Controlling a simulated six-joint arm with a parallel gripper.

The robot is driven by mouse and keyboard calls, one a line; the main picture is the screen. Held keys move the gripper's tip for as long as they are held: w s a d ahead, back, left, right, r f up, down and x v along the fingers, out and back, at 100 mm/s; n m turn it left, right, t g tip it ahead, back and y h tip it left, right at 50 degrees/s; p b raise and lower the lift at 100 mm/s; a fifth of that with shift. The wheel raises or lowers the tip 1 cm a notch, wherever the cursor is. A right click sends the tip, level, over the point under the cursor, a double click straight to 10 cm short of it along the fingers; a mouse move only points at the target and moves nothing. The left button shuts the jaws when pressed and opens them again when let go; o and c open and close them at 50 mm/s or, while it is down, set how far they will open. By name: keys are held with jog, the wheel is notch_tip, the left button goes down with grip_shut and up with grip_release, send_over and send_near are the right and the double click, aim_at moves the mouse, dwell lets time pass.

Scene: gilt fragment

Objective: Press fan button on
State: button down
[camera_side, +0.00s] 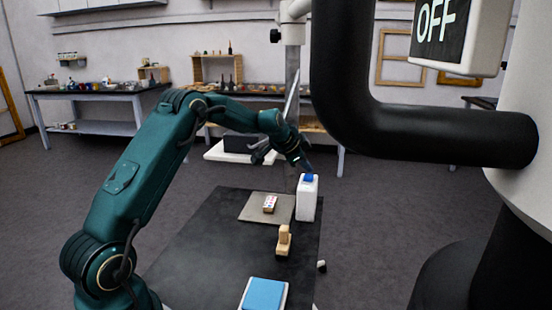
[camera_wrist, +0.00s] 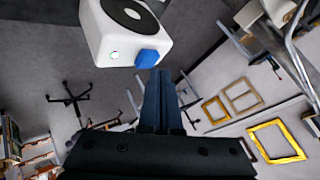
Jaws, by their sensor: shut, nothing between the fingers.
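A white box (camera_side: 306,203) with a blue button (camera_side: 309,178) on top stands upright at the far right of the dark table. In the wrist view, the white box (camera_wrist: 112,35) shows a dark round patch and a small green-ringed spot, with the blue button (camera_wrist: 147,58) jutting from one side. My gripper (camera_side: 306,168) is right at the button from above. In the wrist view, its fingers (camera_wrist: 160,74) are together and empty, their tips beside the button; I cannot tell whether they touch. A sign (camera_side: 440,25) at the upper right reads OFF.
A grey plate (camera_side: 252,208) with a small multicoloured block (camera_side: 269,204) lies left of the box. A wooden piece (camera_side: 284,241) and a second blue-topped white block (camera_side: 264,294) are nearer. A thick black pipe (camera_side: 430,130) crosses the right foreground. The table's left part is clear.

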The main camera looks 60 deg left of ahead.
aim_at(305, 177)
jog(key=shift+r, duration=3)
jog(key=s+f+n, duration=0.1)
jog(key=s+d+f+n+g, duration=0.1)
jog(key=f, duration=0.1)
jog(key=shift+h, duration=0.3)
jog(key=shift+s+d+f+n+g, duration=0.2)
jog(key=shift+s+d+n+g, duration=0.25)
jog(key=shift+s+d, duration=0.45)
jog(key=s+d+n+h, duration=0.1)
jog(key=s+d, duration=0.9)
jog(key=s, duration=0.4)
jog(key=s+d+r+n+g+h, duration=0.1)
jog(key=s+d, duration=0.8)
jog(key=s, duration=0.5)
jog(key=shift+d+h, duration=0.3)
jog(key=shift+d, duration=0.1)
